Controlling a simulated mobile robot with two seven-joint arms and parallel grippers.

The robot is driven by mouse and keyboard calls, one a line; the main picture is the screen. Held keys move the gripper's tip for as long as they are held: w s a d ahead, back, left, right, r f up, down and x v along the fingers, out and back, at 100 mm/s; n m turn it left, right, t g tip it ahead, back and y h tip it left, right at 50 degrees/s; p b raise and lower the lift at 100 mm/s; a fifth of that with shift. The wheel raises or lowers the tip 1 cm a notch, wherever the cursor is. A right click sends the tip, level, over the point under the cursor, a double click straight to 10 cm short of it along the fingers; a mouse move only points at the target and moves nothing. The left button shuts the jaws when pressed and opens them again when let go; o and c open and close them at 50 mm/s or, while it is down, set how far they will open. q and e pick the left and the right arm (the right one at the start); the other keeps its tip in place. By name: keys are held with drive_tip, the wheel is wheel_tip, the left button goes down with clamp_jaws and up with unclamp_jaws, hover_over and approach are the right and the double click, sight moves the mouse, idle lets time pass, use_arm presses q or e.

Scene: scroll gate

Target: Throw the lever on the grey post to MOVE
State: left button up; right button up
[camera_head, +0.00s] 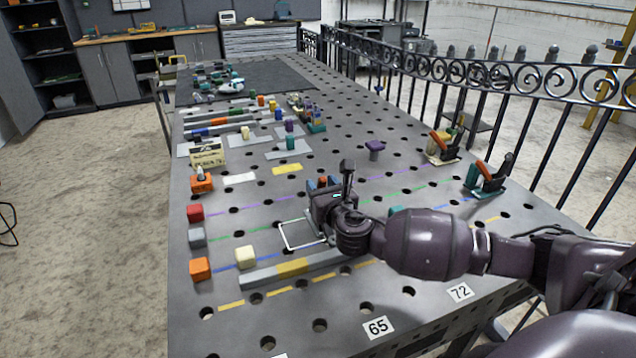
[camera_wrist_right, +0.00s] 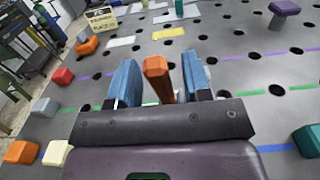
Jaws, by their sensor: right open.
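My right gripper (camera_head: 324,184) is low over the middle of the table. In the right wrist view its two blue fingers (camera_wrist_right: 160,68) are open. An orange bar (camera_wrist_right: 158,79), which looks like a lever handle, stands between them with a gap on each side. A bit of orange also shows at the gripper in the head view. The grey post and any MOVE marking cannot be made out; the gripper hides what is under the bar. My left gripper is not in view.
Red (camera_head: 195,213), grey (camera_head: 197,237), orange (camera_head: 200,268) and cream (camera_head: 245,257) blocks lie left of my gripper. A grey bar (camera_head: 262,275) lies in front. Two orange-handled clamps (camera_head: 443,147) (camera_head: 488,176) stand at the right edge, by an iron fence (camera_head: 480,75). A sign (camera_head: 207,153) stands at the left.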

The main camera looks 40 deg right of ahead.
drive_tip(key=shift+x, duration=1.1)
drive_tip(key=shift+c, duration=0.4)
clamp_jaws()
